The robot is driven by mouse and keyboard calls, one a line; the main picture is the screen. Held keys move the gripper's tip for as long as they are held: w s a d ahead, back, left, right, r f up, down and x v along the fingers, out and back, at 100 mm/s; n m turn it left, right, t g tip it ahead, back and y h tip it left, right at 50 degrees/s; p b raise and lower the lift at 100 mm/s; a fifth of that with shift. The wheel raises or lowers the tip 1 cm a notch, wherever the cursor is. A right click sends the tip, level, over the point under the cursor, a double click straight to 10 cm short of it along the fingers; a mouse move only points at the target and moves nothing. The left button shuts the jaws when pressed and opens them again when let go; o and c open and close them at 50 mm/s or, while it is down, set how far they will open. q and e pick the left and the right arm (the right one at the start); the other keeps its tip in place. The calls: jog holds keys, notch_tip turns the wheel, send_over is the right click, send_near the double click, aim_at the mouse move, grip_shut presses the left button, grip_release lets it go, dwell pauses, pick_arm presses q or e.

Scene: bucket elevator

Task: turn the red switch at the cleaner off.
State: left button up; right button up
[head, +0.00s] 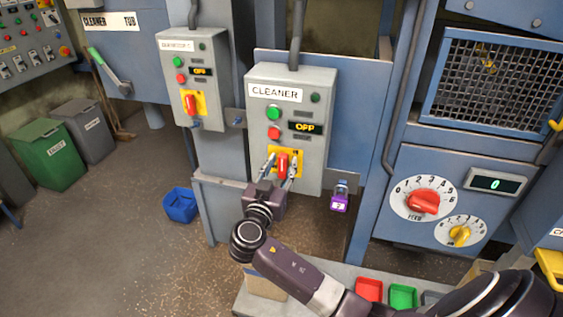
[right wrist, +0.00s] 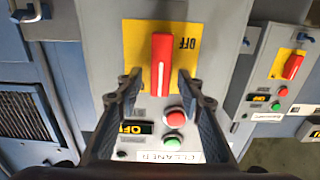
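The cleaner box (head: 314,80) is a grey panel labelled CLEANER, with a green and a red button and a display reading OFF. Its red switch (head: 282,167) sits on a yellow plate low on the box, handle upright. In the right wrist view the red switch (right wrist: 162,66) appears upside down, its handle vertical with a white line. My right gripper (head: 279,168) is open, with one finger on each side of the handle; the right wrist view shows gaps between handle and fingers. My left gripper is not in view.
A similar box (head: 206,60) with its own red switch (head: 191,104) stands to the left. A purple padlock (head: 339,203) hangs at the lower right of the cleaner box. A dial panel (head: 401,165) is further right. Red (head: 369,289) and green (head: 403,297) trays lie below.

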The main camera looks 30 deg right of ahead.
jog(key=shift+c, duration=0.7)
grip_shut()
